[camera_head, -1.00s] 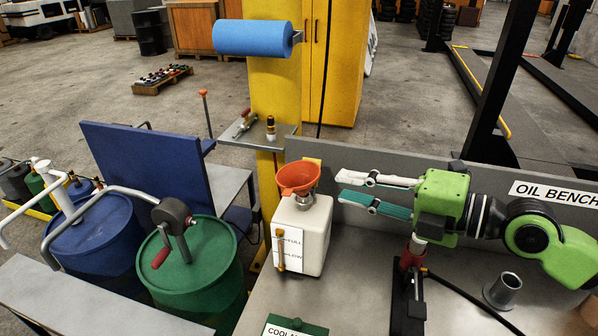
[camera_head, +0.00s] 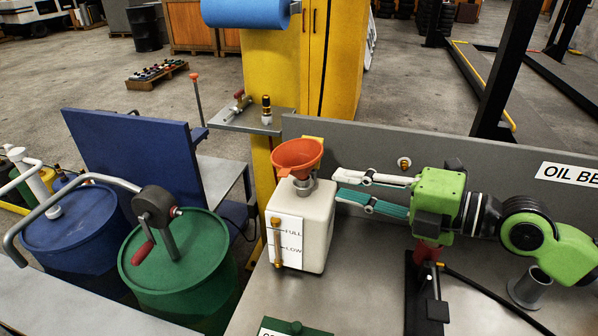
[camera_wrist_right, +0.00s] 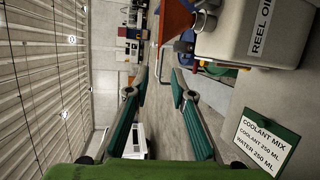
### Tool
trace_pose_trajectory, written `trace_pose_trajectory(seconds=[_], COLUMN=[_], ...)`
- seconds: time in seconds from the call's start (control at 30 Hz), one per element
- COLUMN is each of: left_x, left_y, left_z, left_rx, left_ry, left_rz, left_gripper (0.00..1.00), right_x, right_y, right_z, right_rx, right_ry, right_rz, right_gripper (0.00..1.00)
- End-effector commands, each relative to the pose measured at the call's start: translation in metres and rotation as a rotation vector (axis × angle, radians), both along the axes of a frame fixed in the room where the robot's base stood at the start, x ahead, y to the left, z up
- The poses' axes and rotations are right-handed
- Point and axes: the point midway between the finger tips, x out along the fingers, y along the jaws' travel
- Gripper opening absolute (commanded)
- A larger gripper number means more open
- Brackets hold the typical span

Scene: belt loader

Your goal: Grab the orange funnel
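The orange funnel (camera_head: 297,156) sits upright in the neck of a white tank (camera_head: 303,226) marked FULL and LOW. In the right wrist view, part of the funnel (camera_wrist_right: 175,20) shows at the top edge, beside the tank (camera_wrist_right: 240,32). My right gripper (camera_head: 337,184) is to the right of the funnel, pointing left at it, apart from it and slightly lower. Its two fingers are spread with nothing between them. The right wrist view also shows the open fingers (camera_wrist_right: 158,82). My left gripper is not in view.
The tank stands on the grey oil bench (camera_head: 365,262). A green drum (camera_head: 190,262) and a blue drum (camera_head: 75,235) stand to the left. A grey shelf with fittings (camera_head: 252,120) is behind the funnel. A green coolant sign (camera_wrist_right: 262,145) stands on the bench.

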Motion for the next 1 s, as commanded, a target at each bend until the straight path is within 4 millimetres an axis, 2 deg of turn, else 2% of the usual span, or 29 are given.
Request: trace_pose_trajectory(seconds=[0.2,0.4,0.6,0.77,1.0], left_x=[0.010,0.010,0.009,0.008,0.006], left_y=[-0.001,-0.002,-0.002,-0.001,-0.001], left_z=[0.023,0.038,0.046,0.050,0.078], left_rx=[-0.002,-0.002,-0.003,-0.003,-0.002], left_ry=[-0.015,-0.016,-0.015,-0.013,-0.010], left_rz=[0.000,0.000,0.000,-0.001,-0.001], left_gripper=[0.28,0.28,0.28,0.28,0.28], right_x=[0.015,0.033,0.046,0.049,0.064], right_y=[0.023,0.049,0.065,0.071,0.095], right_z=[0.003,-0.003,-0.010,-0.012,-0.011], right_rx=[0.006,0.004,0.002,0.001,0.003], right_ry=[-0.002,0.000,0.000,0.001,0.003], right_rz=[0.004,0.003,0.000,0.001,0.001], right_gripper=[0.22,0.22,0.22,0.22,0.22])
